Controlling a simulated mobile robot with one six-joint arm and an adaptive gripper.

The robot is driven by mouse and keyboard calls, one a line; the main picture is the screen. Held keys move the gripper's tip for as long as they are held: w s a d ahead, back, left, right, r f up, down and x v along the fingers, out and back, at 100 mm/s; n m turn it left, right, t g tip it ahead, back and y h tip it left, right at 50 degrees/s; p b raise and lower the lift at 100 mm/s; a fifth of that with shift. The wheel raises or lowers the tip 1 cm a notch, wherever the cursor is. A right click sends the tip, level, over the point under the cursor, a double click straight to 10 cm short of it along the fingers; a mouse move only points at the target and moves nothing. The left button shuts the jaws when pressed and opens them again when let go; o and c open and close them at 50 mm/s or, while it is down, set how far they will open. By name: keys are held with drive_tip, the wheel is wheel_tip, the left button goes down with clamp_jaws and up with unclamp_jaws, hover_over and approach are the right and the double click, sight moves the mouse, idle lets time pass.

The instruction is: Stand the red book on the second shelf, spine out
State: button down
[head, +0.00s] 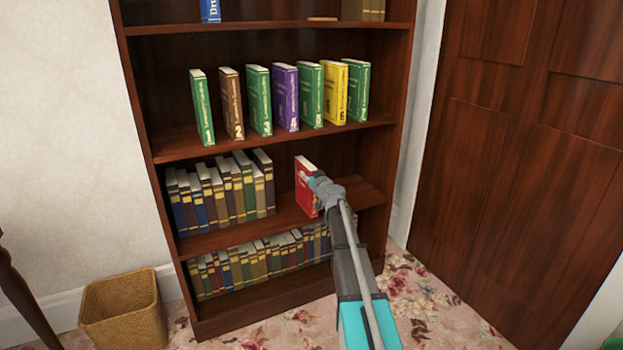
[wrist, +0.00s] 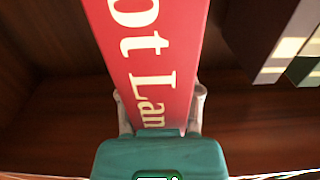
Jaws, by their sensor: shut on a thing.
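The red book (head: 306,188) stands roughly upright in the right part of the second shelf from the bottom (head: 345,199), its spine turned toward the front. My gripper (head: 312,178) is shut on it from the front. In the wrist view, the book's red spine (wrist: 150,60) with white lettering runs between the two fingers of my gripper (wrist: 160,108), one on each side. I cannot tell whether the book's bottom edge touches the board.
A row of dark books (head: 222,192) fills the left of the same shelf, with a gap to the red book. Numbered books (head: 283,98) stand on the shelf above. More books (head: 262,260) fill the lowest shelf. A wicker basket (head: 122,308) sits at lower left; a wooden door (head: 530,150) is at right.

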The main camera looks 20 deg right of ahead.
drive_tip(key=shift+f, duration=0.1)
idle(0.3)
drive_tip(key=shift+c, duration=1.4)
unclamp_jaws()
drive_tip(key=s, duration=1.2)
drive_tip(key=shift+d, duration=0.2)
